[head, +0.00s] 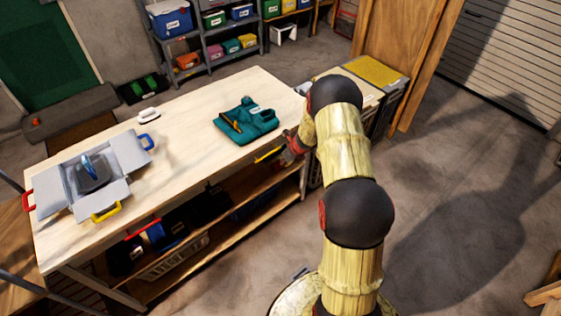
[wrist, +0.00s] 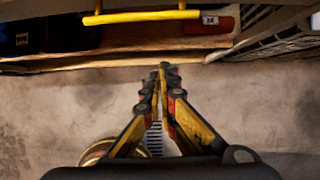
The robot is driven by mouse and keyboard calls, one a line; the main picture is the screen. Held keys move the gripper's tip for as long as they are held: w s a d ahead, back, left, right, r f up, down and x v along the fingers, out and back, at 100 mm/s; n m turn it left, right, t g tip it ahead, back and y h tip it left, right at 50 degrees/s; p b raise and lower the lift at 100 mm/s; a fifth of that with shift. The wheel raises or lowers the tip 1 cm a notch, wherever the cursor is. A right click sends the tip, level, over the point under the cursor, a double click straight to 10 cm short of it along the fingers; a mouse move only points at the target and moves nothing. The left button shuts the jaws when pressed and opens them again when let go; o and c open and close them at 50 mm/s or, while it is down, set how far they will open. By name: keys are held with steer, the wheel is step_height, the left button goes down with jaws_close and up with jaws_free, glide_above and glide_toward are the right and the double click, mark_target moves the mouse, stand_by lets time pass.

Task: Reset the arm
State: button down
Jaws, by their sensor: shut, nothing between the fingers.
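My arm rises from the bottom of the head view and bends over beside the right end of the workbench (head: 190,145). My gripper (head: 286,155) is partly hidden by the arm there, close to the bench's front edge. In the wrist view my gripper (wrist: 163,72) points toward the bench, with its fingers together and nothing between them. Concrete floor lies below the fingers. A yellow handle (wrist: 140,17) crosses the top of the wrist view, apart from the fingertips.
On the bench are an open grey box (head: 128,150) with a dark blue item, a white object (head: 149,115) and a folded teal garment (head: 258,122). Bins (head: 385,75) stand past the bench's right end. Open floor (head: 455,210) lies to the right.

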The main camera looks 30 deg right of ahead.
steer(key=p+v, duration=0.1)
steer(key=v, duration=0.7)
steer(key=shift+w+d+r+p, duration=0.25)
steer(key=shift+r+p, duration=0.1)
steer(key=shift+r, duration=0.15)
steer(key=s+a+r+n+g+y, duration=0.3)
steer(key=s+a+r+n, duration=0.2)
steer(key=s+a+n, duration=0.8)
steer(key=s+a+r+n+t+h+b, duration=0.1)
steer(key=s+a+r+n, duration=0.4)
steer(key=r, duration=0.4)
steer(key=s+a+r+n+t+h+b, duration=0.1)
steer(key=s+a+r+n, duration=0.5)
steer(key=r+n, duration=0.3)
steer(key=s+a+r+n+t+h+b, duration=0.1)
steer(key=s+a+r+n, duration=0.4)
steer(key=r, duration=0.6)
steer(key=s+n, duration=0.2)
steer(key=n, duration=0.1)
steer(key=shift+s+a+b, duration=0.2)
steer(key=shift+a+b, duration=0.05)
steer(key=shift+b, duration=0.15)
